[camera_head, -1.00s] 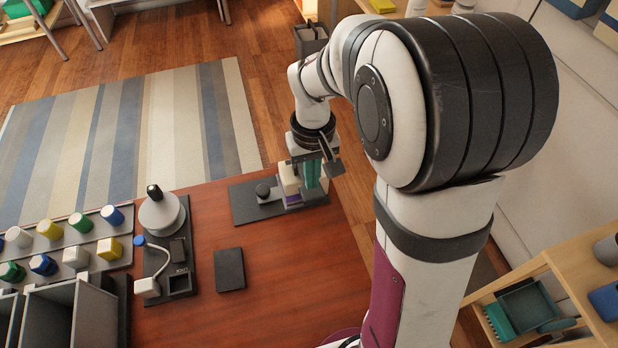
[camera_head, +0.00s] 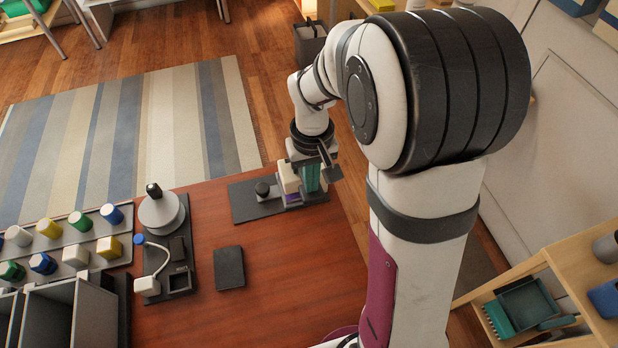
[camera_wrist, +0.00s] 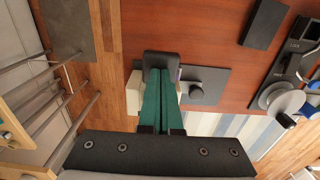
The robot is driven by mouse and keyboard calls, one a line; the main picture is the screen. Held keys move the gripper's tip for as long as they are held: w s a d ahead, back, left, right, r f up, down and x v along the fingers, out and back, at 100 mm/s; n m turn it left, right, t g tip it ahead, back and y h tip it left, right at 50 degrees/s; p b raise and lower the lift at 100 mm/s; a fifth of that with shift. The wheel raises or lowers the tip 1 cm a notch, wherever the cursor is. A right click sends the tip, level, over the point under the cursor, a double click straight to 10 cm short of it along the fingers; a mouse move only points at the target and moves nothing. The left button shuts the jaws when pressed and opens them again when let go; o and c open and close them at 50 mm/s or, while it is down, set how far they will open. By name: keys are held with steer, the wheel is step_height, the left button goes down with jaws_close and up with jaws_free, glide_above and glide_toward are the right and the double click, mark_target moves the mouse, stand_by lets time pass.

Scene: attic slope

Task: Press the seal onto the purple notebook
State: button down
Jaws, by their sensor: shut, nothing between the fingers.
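The purple notebook (camera_head: 292,198) shows only as a small purple patch low on a dark stand at the table's far right corner; most of it is hidden. A cream block (camera_head: 288,178) stands above it, and also shows in the wrist view (camera_wrist: 133,93). My gripper (camera_head: 311,182) has its teal fingers together, pointing down right beside the cream block. In the wrist view, the fingers (camera_wrist: 160,78) end at a dark grey block (camera_wrist: 161,58), apparently at or touching it. I cannot make out the seal's face or its contact with the notebook.
The stand's dark base plate (camera_head: 243,208) carries a round black knob (camera_head: 262,189). A black flat block (camera_head: 229,267) lies nearer. A device with a white disc (camera_head: 162,213) and a rack of coloured pieces (camera_head: 92,255) stand left. Bare table lies between.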

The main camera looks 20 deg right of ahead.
steer(key=shift+f, duration=1.35)
steer(key=shift+r, duration=2.55)
step_height(320, 180, up, 5)
